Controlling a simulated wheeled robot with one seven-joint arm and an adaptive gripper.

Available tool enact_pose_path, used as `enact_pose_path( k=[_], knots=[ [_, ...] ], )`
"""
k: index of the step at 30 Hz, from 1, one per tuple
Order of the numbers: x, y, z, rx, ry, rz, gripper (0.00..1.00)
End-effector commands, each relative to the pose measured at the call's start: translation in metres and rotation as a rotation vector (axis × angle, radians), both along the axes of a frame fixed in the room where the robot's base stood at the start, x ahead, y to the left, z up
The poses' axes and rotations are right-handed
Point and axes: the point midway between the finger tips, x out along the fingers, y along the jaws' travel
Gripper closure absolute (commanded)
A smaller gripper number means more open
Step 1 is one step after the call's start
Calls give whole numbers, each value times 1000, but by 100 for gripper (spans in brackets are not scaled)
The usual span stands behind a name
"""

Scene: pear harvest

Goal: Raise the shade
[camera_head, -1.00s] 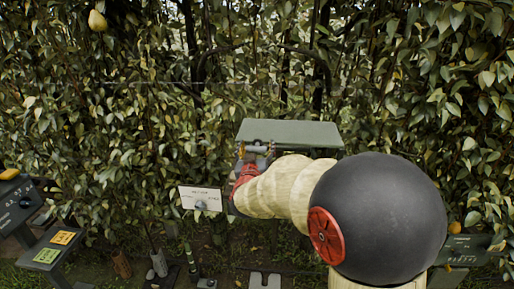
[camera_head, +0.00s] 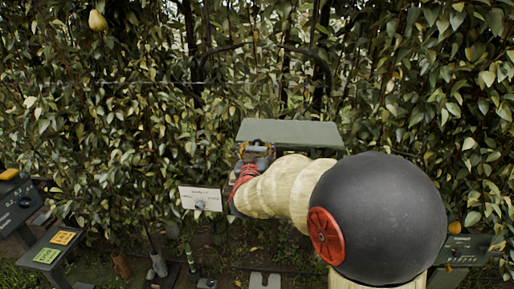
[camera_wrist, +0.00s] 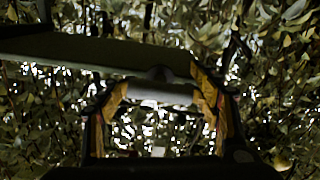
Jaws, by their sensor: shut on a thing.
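The shade appears to be the flat green-grey panel (camera_head: 300,131) in the middle of the head view, beyond my arm. In the wrist view its dark panel (camera_wrist: 90,54) crosses the upper left. My gripper (camera_head: 257,153) is at the panel's front left edge. In the wrist view my gripper (camera_wrist: 163,97) has its two yellow-padded fingers on either side of a pale grey bar (camera_wrist: 165,93), just below the panel. It is shut on this bar. The exact contact is dark and hard to see.
A dense leafy hedge fills the background, with a pear (camera_head: 97,20) at upper left. A panel with orange and green labels (camera_head: 52,250) is at lower left. Another dark panel (camera_head: 465,250) is at lower right.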

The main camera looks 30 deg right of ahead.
Motion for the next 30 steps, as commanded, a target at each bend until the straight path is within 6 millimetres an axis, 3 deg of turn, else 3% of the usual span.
enact_pose_path(
  k=[8,13,20,30],
  knots=[
    [0,0,8,16,-13,0,85],
    [0,-1,28,70,-51,0,85],
    [-5,-8,80,210,-148,0,85],
    [-27,-41,163,476,-329,-3,85]
  ],
)
